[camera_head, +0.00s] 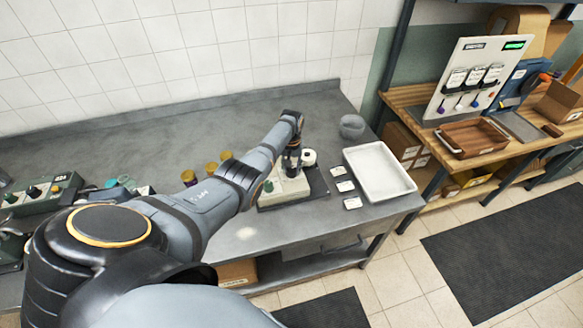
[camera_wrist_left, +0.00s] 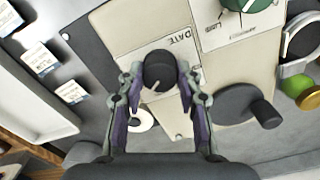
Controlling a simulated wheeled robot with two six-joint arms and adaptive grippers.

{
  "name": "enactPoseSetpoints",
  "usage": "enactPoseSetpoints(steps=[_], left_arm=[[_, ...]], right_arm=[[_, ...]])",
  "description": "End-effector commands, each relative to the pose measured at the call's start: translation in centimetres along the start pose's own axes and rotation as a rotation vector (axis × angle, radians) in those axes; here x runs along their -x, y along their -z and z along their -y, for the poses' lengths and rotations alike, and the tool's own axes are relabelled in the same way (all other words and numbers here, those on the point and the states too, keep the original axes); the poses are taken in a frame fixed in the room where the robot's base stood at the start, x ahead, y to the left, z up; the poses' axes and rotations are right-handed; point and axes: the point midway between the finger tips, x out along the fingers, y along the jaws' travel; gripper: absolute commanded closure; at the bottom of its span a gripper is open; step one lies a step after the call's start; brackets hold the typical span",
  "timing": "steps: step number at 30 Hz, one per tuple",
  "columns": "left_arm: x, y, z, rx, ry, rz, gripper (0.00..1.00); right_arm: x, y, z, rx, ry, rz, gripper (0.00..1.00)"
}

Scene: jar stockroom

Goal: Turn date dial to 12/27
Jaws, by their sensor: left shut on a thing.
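The date dial (camera_wrist_left: 160,70) is a black round knob with a light pointer mark, on a beige panel marked DATE (camera_wrist_left: 182,38). My left gripper (camera_wrist_left: 158,85) has its two fingers on either side of the dial and is shut on it. Its fingers and arm hide part of the scale, and I cannot read the date that the pointer shows. In the head view the left gripper (camera_head: 291,163) reaches down onto the beige machine (camera_head: 284,190), which stands on a dark base on the grey bench. My right gripper is not in view.
On the machine are a green knob (camera_wrist_left: 245,4) and a black crank (camera_wrist_left: 245,104). Three white cards (camera_wrist_left: 37,59) lie beside its base, with a white tray (camera_head: 380,171) to their right. Several gold-lidded jars (camera_head: 189,177) stand left of the machine.

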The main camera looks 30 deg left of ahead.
Motion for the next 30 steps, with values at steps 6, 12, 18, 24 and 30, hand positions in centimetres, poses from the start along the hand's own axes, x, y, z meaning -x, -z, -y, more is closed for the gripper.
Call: enactPoseSetpoints(steps=[6, 12, 18, 24, 30], left_arm=[[0.34, 0.32, -0.05, -0.055, -0.002, -0.010, 0.97], [0.35, 0.34, -0.05, -0.070, -0.002, -0.010, 0.97], [0.37, 0.37, -0.05, -0.070, -0.002, -0.011, 0.97], [0.34, 0.34, -0.04, -0.070, -0.002, -0.010, 0.53], [0.18, 0.18, -0.03, -0.069, -0.001, -0.006, 0.42]], right_arm=[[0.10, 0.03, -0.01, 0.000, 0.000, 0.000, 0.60], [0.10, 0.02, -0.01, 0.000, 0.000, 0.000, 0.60], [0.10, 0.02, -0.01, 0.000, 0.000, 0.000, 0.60], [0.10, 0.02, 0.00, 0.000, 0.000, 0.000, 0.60], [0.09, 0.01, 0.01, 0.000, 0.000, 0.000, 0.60]])
